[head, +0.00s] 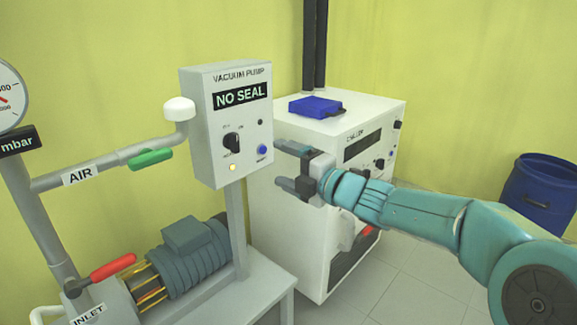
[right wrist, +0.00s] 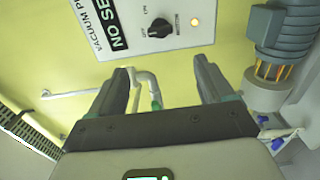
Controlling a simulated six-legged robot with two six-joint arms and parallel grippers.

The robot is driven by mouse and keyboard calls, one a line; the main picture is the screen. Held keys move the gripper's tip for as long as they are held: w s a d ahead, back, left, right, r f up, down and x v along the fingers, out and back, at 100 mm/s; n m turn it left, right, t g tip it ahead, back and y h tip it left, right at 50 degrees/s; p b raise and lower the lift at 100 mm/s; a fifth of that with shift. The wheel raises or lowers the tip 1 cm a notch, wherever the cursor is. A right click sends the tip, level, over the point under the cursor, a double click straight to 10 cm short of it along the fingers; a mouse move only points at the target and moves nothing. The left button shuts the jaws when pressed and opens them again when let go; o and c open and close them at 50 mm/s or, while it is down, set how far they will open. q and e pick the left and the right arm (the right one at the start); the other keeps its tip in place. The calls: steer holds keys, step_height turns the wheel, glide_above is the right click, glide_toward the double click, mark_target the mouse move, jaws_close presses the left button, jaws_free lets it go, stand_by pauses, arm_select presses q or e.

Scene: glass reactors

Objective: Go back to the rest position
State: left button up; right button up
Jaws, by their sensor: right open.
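My right gripper (head: 279,164) is open and empty, its two fingers apart and pointing left towards the vacuum pump control box (head: 227,122). It hangs in front of the white chiller cabinet (head: 275,225), just right of the control box. The box display reads NO SEAL, and a yellow light is lit at its lower edge. In the right wrist view, the open fingers (right wrist: 163,68) show with nothing between them, and the box's black knob (right wrist: 160,28) lies beyond them. Contact with the box is not visible. My left gripper is not in view.
A pump motor (head: 190,255) stands on a bench (head: 245,290) at the lower left, with pipes, a red-handled valve (head: 113,267) and a green-handled valve (head: 150,158). A blue case (head: 314,107) lies on the chiller. A blue drum (head: 543,195) stands far right. Floor shows between.

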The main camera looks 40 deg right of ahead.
steer(key=shift+s, duration=0.3)
stand_by(0.4)
